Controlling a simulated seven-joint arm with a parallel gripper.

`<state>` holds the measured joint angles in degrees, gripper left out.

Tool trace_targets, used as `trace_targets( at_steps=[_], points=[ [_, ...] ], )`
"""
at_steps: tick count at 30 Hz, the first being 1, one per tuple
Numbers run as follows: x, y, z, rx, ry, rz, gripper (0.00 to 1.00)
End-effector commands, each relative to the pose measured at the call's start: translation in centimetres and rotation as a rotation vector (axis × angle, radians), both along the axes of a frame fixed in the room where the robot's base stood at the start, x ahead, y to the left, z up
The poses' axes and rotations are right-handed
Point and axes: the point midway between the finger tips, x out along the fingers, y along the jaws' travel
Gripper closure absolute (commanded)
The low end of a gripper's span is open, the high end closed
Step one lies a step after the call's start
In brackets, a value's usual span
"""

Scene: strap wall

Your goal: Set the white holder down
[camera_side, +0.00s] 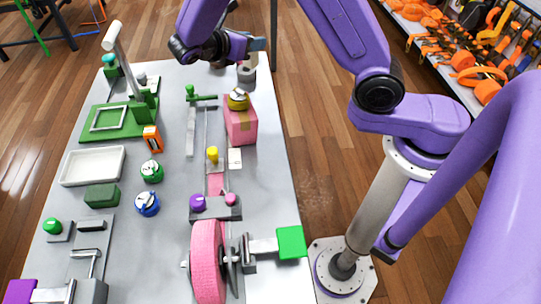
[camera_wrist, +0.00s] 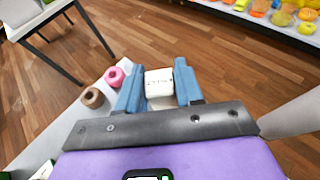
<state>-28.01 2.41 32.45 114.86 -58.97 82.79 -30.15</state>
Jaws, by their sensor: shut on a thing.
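The white holder (camera_wrist: 158,82) is a small, pale block with dark markings, between the two blue fingers of my gripper (camera_wrist: 158,88) in the wrist view. The fingers are shut on its sides. In the side view my gripper (camera_side: 257,45) is at the far right corner of the grey table (camera_side: 185,75), pointing right. The holder cannot be made out clearly there. I cannot tell how high it is above the table or whether it touches anything.
A pink roll (camera_wrist: 115,76) and a brown roll (camera_wrist: 93,98) lie left of my fingers. A pink box (camera_side: 241,127) with a yellow-topped dial (camera_side: 238,100) stands nearby. A white tray (camera_side: 93,166) and a tall white lever (camera_side: 122,60) are at left. Wooden floor lies beyond the table edge.

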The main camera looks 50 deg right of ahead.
Motion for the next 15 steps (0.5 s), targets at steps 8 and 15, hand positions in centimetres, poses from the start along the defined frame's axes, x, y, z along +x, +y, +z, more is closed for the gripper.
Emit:
trace_targets(
  at_steps=[8, 15],
  points=[
    [-9.7, -0.2, -2.1, -0.004, 0.002, -0.561, 0.98],
    [-16.7, 2.7, -2.6, -0.005, -0.001, -1.045, 0.98]
  ],
)
